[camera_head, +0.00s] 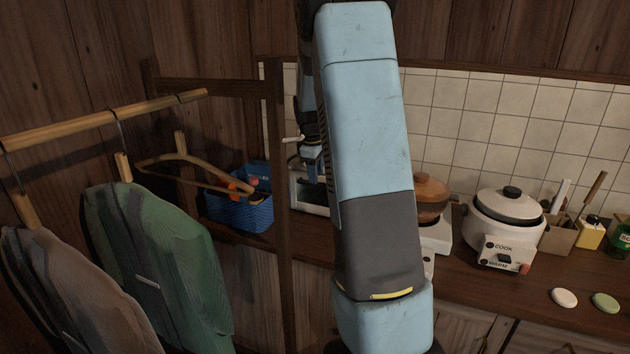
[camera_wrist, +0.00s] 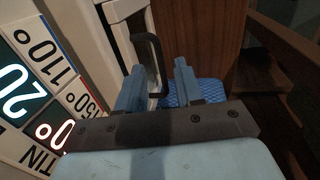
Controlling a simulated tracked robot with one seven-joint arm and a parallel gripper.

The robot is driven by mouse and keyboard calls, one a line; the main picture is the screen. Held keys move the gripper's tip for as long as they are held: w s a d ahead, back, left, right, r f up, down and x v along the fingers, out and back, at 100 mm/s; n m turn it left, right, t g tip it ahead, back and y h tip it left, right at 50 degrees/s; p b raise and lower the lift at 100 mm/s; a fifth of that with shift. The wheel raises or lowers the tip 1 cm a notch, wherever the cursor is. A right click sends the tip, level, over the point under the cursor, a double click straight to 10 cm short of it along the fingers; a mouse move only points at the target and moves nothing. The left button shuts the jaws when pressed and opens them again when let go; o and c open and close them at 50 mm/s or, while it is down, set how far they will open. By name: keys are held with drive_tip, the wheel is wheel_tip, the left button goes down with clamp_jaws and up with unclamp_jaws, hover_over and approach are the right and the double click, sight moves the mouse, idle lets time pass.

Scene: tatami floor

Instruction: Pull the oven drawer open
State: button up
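The oven (camera_head: 312,200) is a small white box on the counter, mostly hidden behind my arm in the head view. In the wrist view its white front (camera_wrist: 128,28) shows with a dark curved handle (camera_wrist: 153,50). My gripper (camera_wrist: 159,84) is open, its two blue fingers apart. The handle appears between the fingers in the picture, nearer the left one; I cannot tell whether they touch it. In the head view the gripper (camera_head: 312,158) is small and partly hidden, in front of the oven.
A blue basket (camera_head: 240,212) stands left of the oven, beyond a wooden post (camera_head: 276,150). Coats (camera_head: 165,255) hang from a rail at left. A rice cooker (camera_head: 505,212) and a brown pot (camera_head: 430,195) stand right. A panel with numbers (camera_wrist: 35,85) fills the wrist view's left.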

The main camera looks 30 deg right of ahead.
drive_tip(key=f, duration=0.3)
drive_tip(key=shift+w+d, duration=0.2)
drive_tip(key=shift+d, duration=0.05)
drive_tip(key=shift+c, duration=0.4)
clamp_jaws()
idle(0.9)
